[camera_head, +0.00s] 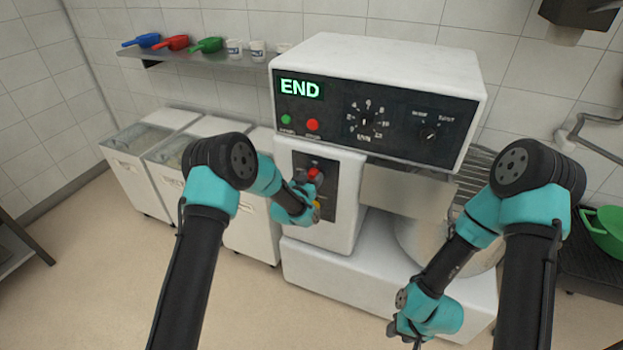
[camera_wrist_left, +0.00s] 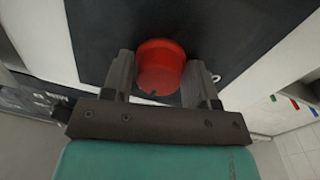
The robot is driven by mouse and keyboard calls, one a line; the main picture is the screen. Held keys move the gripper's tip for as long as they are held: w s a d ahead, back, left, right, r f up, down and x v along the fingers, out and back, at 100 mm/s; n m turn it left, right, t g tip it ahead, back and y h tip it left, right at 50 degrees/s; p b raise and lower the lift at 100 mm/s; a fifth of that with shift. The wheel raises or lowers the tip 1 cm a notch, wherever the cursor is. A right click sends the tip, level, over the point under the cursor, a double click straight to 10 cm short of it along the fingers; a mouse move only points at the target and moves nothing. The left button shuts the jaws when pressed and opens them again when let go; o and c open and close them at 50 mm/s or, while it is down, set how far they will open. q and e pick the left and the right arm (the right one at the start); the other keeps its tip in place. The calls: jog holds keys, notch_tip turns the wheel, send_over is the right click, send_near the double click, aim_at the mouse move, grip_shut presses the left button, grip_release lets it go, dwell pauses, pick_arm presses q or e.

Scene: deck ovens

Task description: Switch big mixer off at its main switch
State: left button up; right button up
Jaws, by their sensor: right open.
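The big mixer (camera_head: 390,70) stands against the tiled wall, with END lit on its display (camera_head: 300,88). Its main switch, a red knob (camera_head: 313,173), sits on a dark plate on the mixer's front column. My left gripper (camera_head: 312,203) is at that plate and partly hides it. In the left wrist view the red knob (camera_wrist_left: 160,66) lies between the two fingers of my left gripper (camera_wrist_left: 162,82). The fingers are close along both its sides; I cannot tell whether they press on it. My right gripper (camera_head: 402,335) is open and empty, low in front of the mixer.
Green and red buttons (camera_head: 312,125) and dials are on the mixer's upper panel. The steel bowl (camera_head: 430,245) is at right, partly behind my right arm. White bins (camera_head: 135,170) stand at left below a shelf (camera_head: 185,55) with scoops.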

pick_arm(q)
jog(key=c, duration=0.4)
jog(key=shift+n, duration=0.4)
jog(key=shift+c, duration=0.2)
jog(key=n, duration=0.7)
jog(key=shift+t, duration=0.3)
jog(key=n, duration=0.5)
jog(key=shift+d+n, duration=0.1)
jog(key=shift+n, duration=0.3)
jog(key=n, duration=0.5)
jog(key=shift+t+y, duration=0.4)
jog(key=shift+r, duration=0.1)
jog(key=o, duration=0.6)
jog(key=shift+o, duration=1)
